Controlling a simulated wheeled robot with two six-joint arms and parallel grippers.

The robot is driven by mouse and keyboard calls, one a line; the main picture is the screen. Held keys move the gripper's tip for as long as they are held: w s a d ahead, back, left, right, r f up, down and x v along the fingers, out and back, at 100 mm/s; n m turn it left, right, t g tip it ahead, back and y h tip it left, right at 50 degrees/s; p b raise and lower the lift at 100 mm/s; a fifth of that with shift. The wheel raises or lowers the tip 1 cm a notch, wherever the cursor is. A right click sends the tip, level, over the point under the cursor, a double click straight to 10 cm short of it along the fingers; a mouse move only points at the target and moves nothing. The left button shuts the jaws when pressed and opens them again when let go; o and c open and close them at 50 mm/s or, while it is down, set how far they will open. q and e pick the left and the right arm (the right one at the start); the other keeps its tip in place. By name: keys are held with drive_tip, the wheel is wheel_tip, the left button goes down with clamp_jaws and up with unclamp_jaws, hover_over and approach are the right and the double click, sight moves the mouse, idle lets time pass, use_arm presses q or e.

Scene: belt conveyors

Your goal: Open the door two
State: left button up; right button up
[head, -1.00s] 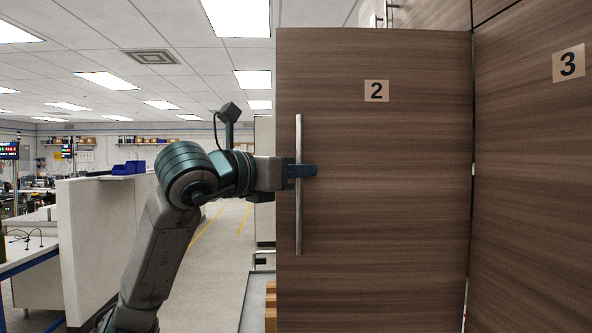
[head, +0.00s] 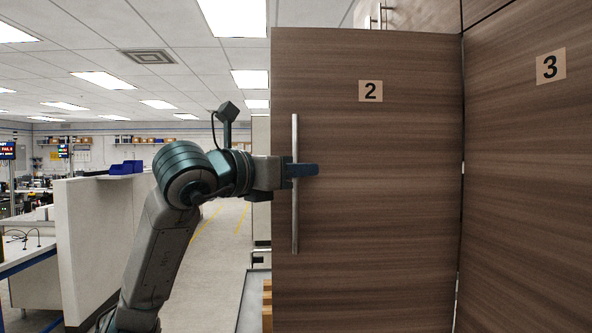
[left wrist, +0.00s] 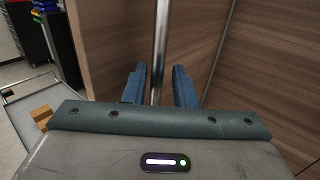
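Door two (head: 390,180) is a brown wood-grain panel with a "2" label (head: 370,91). It stands swung out at an angle to the door three panel, with its free edge at the left. Its upright metal bar handle (head: 295,235) is near that edge. My left gripper (head: 304,170) reaches in from the left at the handle's middle. In the left wrist view the blue fingers (left wrist: 160,85) stand on both sides of the handle (left wrist: 160,40), with a narrow gap showing on each side. My right gripper is not in view.
Door three (head: 520,200) is beside door two on the right. Light brown boxes (head: 267,300) show low behind door two's free edge. A pale partition (head: 95,240) and a workbench (head: 35,270) stand at the left. Open floor (head: 215,260) lies behind my left arm.

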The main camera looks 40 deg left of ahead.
use_arm(q)
drive_tip(key=s+b, duration=0.4)
drive_tip(key=s, duration=0.6)
drive_tip(key=shift+s+a, duration=0.35)
drive_tip(key=shift+s, duration=0.05)
